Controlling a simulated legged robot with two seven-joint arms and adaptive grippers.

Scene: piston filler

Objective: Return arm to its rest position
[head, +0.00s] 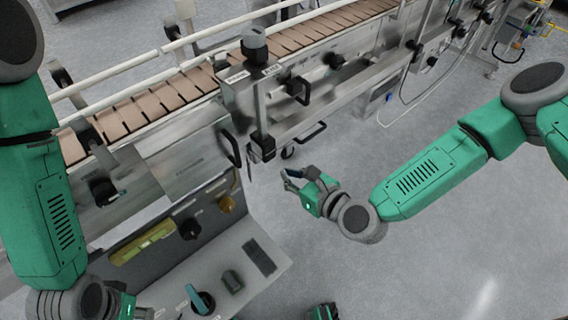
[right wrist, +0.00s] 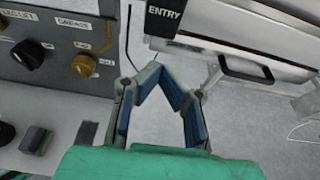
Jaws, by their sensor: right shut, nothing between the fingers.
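My right arm (head: 425,180) is green and grey and reaches in from the right in the head view. Its gripper (head: 290,180) hangs in free air over the floor, beside the filler machine and touching nothing visible. In the right wrist view the blue-padded fingers (right wrist: 168,78) meet at their tips, shut with nothing held. My left arm (head: 48,205) comes down the left side of the head view. Its gripper (head: 142,312) is at the bottom edge beside the control panel, mostly cut off, so its opening is unclear.
A slatted conveyor (head: 150,104) runs along the machine. A black handle (head: 262,148) hangs just left of the right gripper. The control panel (head: 222,265) carries knobs and a teal switch (head: 199,299). An ENTRY label (right wrist: 168,12) is close ahead. Open floor (head: 400,270) lies below the right arm.

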